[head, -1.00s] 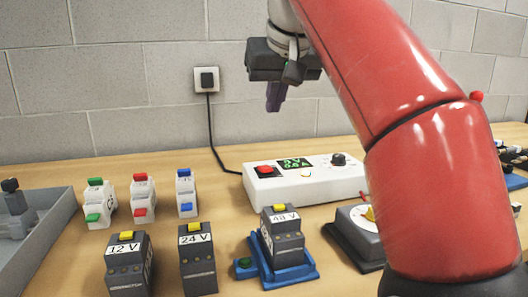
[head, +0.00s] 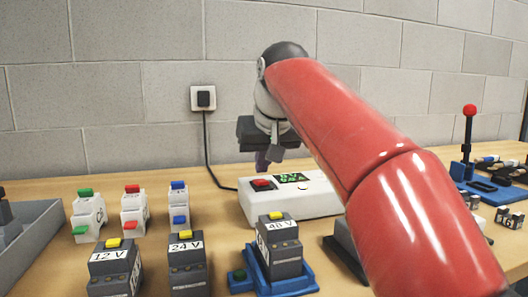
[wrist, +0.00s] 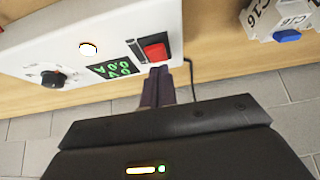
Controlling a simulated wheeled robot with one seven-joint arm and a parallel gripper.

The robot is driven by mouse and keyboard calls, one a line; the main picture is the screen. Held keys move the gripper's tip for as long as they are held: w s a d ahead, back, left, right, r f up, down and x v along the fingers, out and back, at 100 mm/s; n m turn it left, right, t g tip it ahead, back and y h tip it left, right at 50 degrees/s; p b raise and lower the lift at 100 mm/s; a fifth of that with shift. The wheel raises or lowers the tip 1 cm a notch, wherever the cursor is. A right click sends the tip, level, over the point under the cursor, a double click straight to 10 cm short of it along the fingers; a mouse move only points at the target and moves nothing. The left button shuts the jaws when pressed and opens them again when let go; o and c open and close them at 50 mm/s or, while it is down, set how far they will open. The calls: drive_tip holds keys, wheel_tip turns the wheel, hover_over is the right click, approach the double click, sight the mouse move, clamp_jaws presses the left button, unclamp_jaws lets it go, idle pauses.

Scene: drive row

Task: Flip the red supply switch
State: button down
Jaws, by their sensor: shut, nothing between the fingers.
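The white supply box (head: 300,200) stands on the bench near the wall. Its red switch (head: 262,184) is at the left of its top face, beside a display (head: 291,178) with lit green digits. In the wrist view the red switch (wrist: 155,50) sits in a dark frame. My gripper (head: 262,161) is shut and empty, pointing down just above and behind the switch. In the wrist view its fingertips (wrist: 158,72) are right at the switch's edge; I cannot tell whether they touch it. My arm hides the box's right end in the head view.
White breakers (head: 133,211) stand at left, with dark labelled 12 V (head: 108,268) and 24 V blocks in front. A 48 V block (head: 280,247) sits in a blue holder. A cable (head: 207,150) runs from the wall socket (head: 203,98) to the supply.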

drive_tip(key=shift+s+f, duration=0.1)
drive_tip(key=shift+f, duration=0.55)
drive_tip(key=shift+f+b, duration=0.15)
drive_tip(key=shift+b, duration=0.2)
drive_tip(key=f+b, duration=0.1)
drive_tip(key=b, duration=0.1)
drive_tip(key=shift+s+d+f+t+b, duration=0.1)
drive_tip(key=shift+s+f+t+b, duration=0.1)
drive_tip(key=shift+t+b, duration=0.2)
drive_tip(key=shift+r+p, duration=0.3)
drive_tip(key=shift+r, duration=0.1)
drive_tip(key=shift+w+r+p, duration=0.4)
drive_tip(key=shift+w+p, duration=0.05)
drive_tip(key=shift+p, duration=0.35)
drive_tip(key=shift+w+a, duration=0.2)
drive_tip(key=shift+w, duration=0.05)
